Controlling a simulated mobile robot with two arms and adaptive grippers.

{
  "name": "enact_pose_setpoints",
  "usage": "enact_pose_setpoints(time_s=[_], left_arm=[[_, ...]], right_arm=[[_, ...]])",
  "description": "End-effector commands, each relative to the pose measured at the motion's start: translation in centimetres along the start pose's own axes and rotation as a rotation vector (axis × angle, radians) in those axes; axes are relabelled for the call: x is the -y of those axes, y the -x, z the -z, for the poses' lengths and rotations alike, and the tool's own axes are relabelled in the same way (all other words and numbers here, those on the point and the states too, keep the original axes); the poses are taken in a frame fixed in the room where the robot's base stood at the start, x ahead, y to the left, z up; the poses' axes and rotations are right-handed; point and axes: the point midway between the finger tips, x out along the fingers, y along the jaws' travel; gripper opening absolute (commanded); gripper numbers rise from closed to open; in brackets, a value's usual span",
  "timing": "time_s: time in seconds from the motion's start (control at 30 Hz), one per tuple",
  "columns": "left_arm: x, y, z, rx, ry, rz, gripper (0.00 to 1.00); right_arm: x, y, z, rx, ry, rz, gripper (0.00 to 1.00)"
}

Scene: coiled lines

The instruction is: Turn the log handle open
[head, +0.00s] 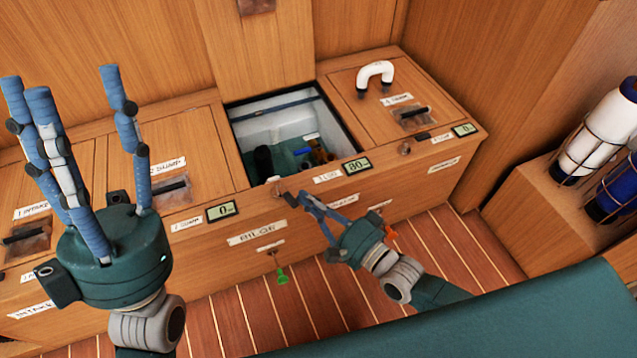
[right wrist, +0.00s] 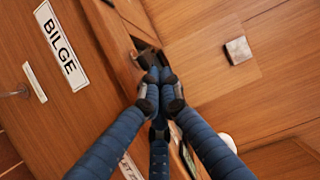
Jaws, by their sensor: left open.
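I cannot read a "log" label clearly, so I cannot tell for sure which handle is the log handle. In the head view the open hatch (head: 240,120) shows a blue fitting with an orange-brown part (head: 318,155) and dark shapes deep inside. My right gripper (head: 290,193) is at the hatch's front edge, fingers pointing up and left, near a small brown knob (head: 277,189). The right wrist view shows its fingertips (right wrist: 160,78) drawn together by a dark edge, with no held object visible. My left gripper (head: 75,90) is raised at the left, open and empty, fingers up.
A white curved handle (head: 375,76) stands on the right lid. Small displays, one (head: 357,165) beside the hatch, line the edge. Caged bottles (head: 597,135) stand at right.

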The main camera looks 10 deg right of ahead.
Motion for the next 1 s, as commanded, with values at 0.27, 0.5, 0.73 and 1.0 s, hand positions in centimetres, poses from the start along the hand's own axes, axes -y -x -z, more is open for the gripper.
enact_pose_setpoints(time_s=[0.27,0.5,0.73,1.0], left_arm=[[0.7,0.8,-8.0,0.355,-0.019,0.009,0.55],[1.0,2.1,-11.0,0.494,-0.025,0.013,0.55],[1.2,2.8,-12.0,0.547,-0.027,0.015,0.55],[1.2,3.0,-12.3,0.561,-0.028,0.016,0.55]], right_arm=[[0.2,0.0,-1.0,-0.043,0.001,0.0,0.0],[0.1,0.0,-1.5,-0.043,0.0,0.001,0.0],[0.0,0.1,-1.7,-0.042,0.0,0.0,0.0],[-0.1,0.1,-1.8,-0.042,0.0,0.0,0.0]])
